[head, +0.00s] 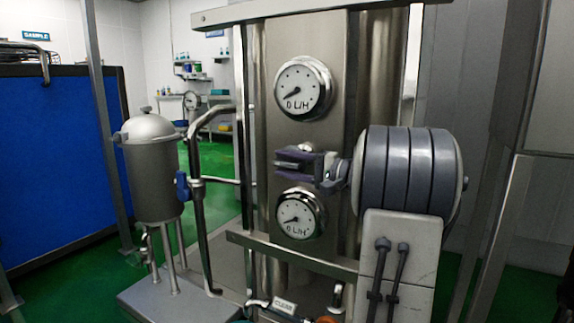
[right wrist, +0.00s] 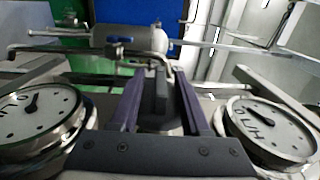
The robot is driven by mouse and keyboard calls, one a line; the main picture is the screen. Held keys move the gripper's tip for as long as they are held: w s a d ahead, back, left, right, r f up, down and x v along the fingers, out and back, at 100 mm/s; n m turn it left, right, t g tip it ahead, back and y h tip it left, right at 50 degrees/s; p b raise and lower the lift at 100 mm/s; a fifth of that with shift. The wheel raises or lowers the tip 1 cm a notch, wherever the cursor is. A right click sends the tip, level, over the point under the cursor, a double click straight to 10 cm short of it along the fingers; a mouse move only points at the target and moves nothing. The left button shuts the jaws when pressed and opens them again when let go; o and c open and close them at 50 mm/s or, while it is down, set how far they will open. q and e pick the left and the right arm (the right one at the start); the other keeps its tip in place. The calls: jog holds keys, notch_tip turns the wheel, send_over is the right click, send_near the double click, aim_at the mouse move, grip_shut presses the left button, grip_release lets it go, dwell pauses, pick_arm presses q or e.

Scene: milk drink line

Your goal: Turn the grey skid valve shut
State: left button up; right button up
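The grey skid valve is between the two round dials on the steel skid. Its grey lever (right wrist: 162,92) points up the picture in the right wrist view. In the head view, the valve (head: 306,147) is mostly hidden by my gripper. My right gripper (head: 290,163) has its purple fingers on either side of the lever. In the right wrist view, a gap shows between the lever and each finger of the gripper (right wrist: 161,84), so it is open around the lever. My left gripper is not in view.
An upper dial (head: 303,88) and a lower dial (head: 299,214) sit close above and below my right gripper. A blue-handled valve (head: 182,186) is on the pipe to the left, beside a steel vessel (head: 150,170). A blue panel (head: 60,160) stands at far left.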

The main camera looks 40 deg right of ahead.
jog(key=p+v, duration=0.3)
jog(key=v, duration=0.7)
jog(key=shift+s, duration=0.15)
jog(key=shift+d, duration=0.1)
